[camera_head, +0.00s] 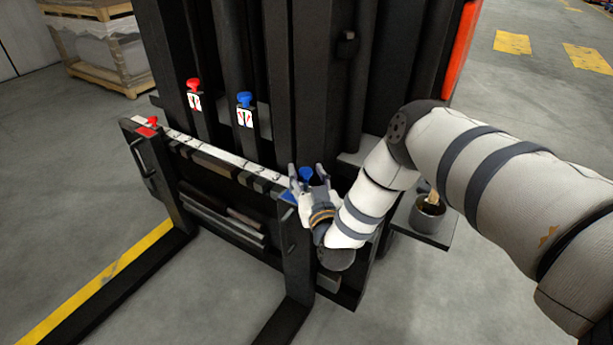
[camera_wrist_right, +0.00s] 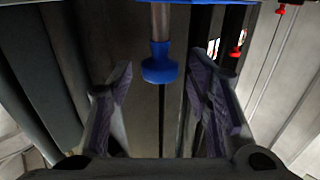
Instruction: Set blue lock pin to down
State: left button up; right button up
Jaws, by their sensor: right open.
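The blue lock pin (camera_head: 306,173) is at the right end of the fork carriage bar, a blue knob between my right gripper's fingers. In the right wrist view its round blue knob (camera_wrist_right: 160,68) sits on a bare metal shaft (camera_wrist_right: 160,22) running to a blue plate at the top edge. My right gripper (camera_head: 308,180) is open. Its fingers stand on either side of the knob, with gaps and no visible contact. The blue plate (camera_head: 289,197) is partly hidden by the hand. My left gripper is not in view.
A second blue knob (camera_head: 245,99) and a red knob (camera_head: 193,84) stand on the mast above labels. A red pin (camera_head: 152,121) is at the numbered bar's left end. Forks extend toward the front.

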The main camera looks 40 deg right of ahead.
aim_at(306, 183)
jog(key=shift+w, duration=0.15)
grip_shut()
jog(key=shift+f+b, duration=1.1)
jog(key=shift+f, duration=0.8)
jog(key=shift+r, duration=0.15)
grip_release()
jog(key=v, duration=1.2)
